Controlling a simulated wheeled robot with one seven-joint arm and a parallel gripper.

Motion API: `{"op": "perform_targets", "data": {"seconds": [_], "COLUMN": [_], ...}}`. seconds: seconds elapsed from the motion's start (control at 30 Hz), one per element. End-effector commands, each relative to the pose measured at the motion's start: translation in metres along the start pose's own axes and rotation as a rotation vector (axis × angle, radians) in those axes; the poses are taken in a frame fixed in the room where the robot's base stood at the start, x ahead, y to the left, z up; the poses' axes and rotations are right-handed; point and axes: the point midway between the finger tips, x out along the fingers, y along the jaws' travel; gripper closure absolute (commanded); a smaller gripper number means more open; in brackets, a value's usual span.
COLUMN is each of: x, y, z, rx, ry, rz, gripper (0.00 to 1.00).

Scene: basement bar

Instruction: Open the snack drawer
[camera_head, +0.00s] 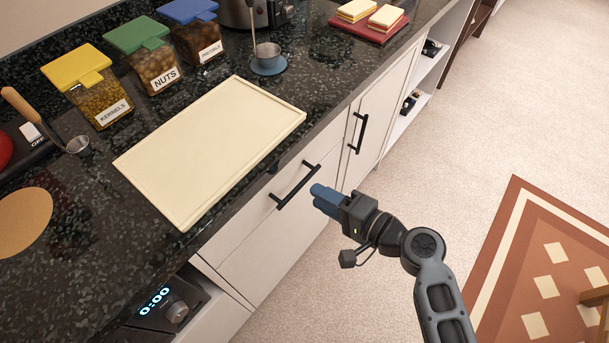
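A white drawer front (245,223) sits under the dark counter edge, with a black bar handle (297,186) running along it. It looks closed, flush with the panels beside it. No label shows on it. My gripper (319,197) has blue fingers and is just right of the handle, out over the floor side. Its fingertips point left towards the cabinet front and appear close to the handle in the picture; contact cannot be judged. The fingers appear close together, but the gap between them is not clear. Nothing is seen held.
A cream cutting board (210,150) lies on the counter (85,210) above the drawer. Jars labelled kernels (100,105) and nuts (160,72) stand behind it. A cabinet door handle (358,133) is farther right. An appliance (165,305) is at lower left. Carpet (440,150) is clear; a rug (530,270) lies right.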

Motion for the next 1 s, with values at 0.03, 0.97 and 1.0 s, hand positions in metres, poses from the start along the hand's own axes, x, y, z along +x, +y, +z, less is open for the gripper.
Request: {"op": "perform_targets", "data": {"seconds": [0.03,0.97,1.0], "x": [0.007,0.067,0.067], "y": [-0.001,0.0,0.001], "z": [0.0,0.0,0.0], "rx": [-0.001,-0.003,-0.003], "ry": [-0.001,0.003,0.003], "rz": [0.0,0.002,0.002], "gripper": [0.69,0.83,0.87]}}
